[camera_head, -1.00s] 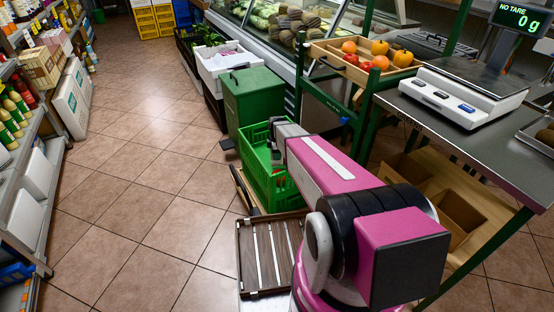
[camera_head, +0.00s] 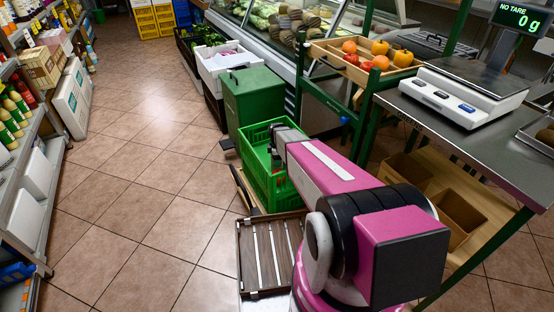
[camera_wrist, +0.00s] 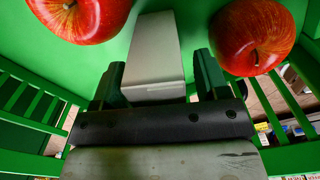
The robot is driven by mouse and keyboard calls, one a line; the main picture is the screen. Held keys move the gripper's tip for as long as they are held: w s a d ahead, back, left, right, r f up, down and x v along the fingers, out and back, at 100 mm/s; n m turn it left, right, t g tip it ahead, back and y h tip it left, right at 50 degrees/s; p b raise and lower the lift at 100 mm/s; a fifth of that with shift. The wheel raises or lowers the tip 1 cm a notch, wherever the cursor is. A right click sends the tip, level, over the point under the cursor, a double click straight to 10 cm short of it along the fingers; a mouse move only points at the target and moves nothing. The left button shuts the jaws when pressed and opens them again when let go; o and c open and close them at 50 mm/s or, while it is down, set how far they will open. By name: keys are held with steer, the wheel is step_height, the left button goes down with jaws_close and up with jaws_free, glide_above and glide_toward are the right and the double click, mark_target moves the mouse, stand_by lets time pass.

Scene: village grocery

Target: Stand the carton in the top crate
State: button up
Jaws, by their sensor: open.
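The green crate (camera_head: 283,190) stands at the middle of the head view, and its slatted walls also surround the wrist view (camera_wrist: 30,105). A plain whitish carton (camera_wrist: 155,48) is inside it, seen between and beyond my fingers. My gripper (camera_wrist: 158,72) is open, with one dark finger on either side of the carton's near end. A narrow gap shows on each side, and I cannot tell whether either finger touches. The carton's lower part is hidden behind my gripper. In the head view my arm reaches over the crate and hides the carton.
Two red apples lie in the crate, one left (camera_wrist: 85,15) and one right (camera_wrist: 252,38) of the carton. A green lidded bin (camera_head: 254,100) stands behind the crate, a dark slatted crate (camera_head: 268,255) in front. The counter with the scale (camera_head: 465,90) is right; tiled floor left is clear.

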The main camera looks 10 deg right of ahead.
step_height(320, 180, up, 12)
steer(key=shift+s+r, duration=0.2)
steer(key=shift+s, duration=0.05)
steer(key=s+d+r+m, duration=0.1)
steer(key=s+r+m, duration=0.1)
steer(key=s+m, duration=0.6)
steer(key=s+d+r+m, duration=0.1)
steer(key=s+r+m, duration=0.2)
steer(key=s+m, duration=0.6)
steer(key=s, duration=0.5)
steer(key=shift+d+r, duration=0.25)
steer(key=shift+r, duration=0.1)
steer(key=shift+a, duration=0.1)
